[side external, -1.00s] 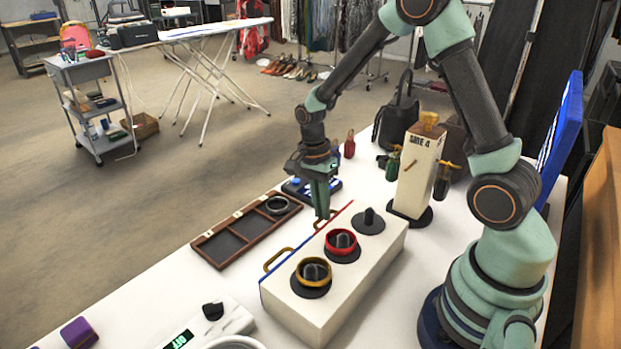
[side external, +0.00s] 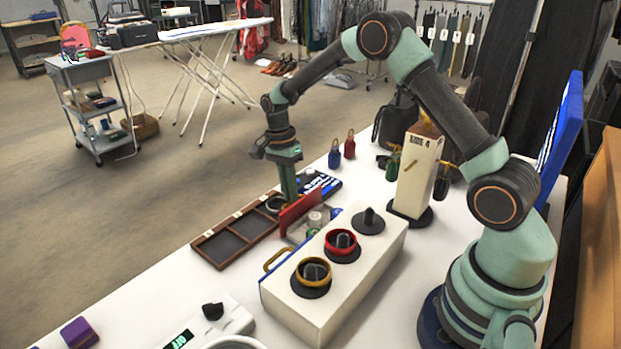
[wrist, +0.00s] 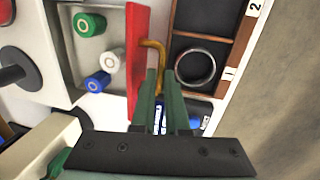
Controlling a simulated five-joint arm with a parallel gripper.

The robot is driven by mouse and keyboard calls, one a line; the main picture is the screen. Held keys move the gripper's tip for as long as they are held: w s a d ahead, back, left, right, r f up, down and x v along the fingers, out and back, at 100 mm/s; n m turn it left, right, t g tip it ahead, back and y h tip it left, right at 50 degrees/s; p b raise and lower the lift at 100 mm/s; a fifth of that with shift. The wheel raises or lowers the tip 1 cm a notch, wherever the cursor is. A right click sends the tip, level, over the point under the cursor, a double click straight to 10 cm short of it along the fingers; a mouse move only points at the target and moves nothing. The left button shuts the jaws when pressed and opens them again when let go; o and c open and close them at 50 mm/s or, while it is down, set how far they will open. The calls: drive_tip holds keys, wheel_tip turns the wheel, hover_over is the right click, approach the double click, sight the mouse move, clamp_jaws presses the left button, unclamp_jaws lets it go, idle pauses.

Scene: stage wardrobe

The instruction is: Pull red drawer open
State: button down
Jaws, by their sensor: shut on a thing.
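The red drawer's front (side external: 300,213) stands out from the white cabinet (side external: 370,285), with a gap behind it. In the wrist view the red front (wrist: 138,28) has an open drawer behind it, holding green (wrist: 89,24), white (wrist: 111,60) and blue (wrist: 98,84) round pieces. My gripper (wrist: 160,80) is shut on the drawer's brass handle (wrist: 157,50), on the outer side of the red front. In the side view my gripper (side external: 289,190) points down at the handle, which is hidden there.
Red and yellow rings sit on the cabinet top. A white stand (side external: 416,175) stands behind.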

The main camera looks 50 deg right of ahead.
drive_tip(key=shift+w+r, duration=0.1)
drive_tip(key=c, duration=1.2)
unclamp_jaws()
wheel_tip(320, 180, up, 12)
drive_tip(key=w, duration=0.2)
drive_tip(key=shift+d, duration=0.15)
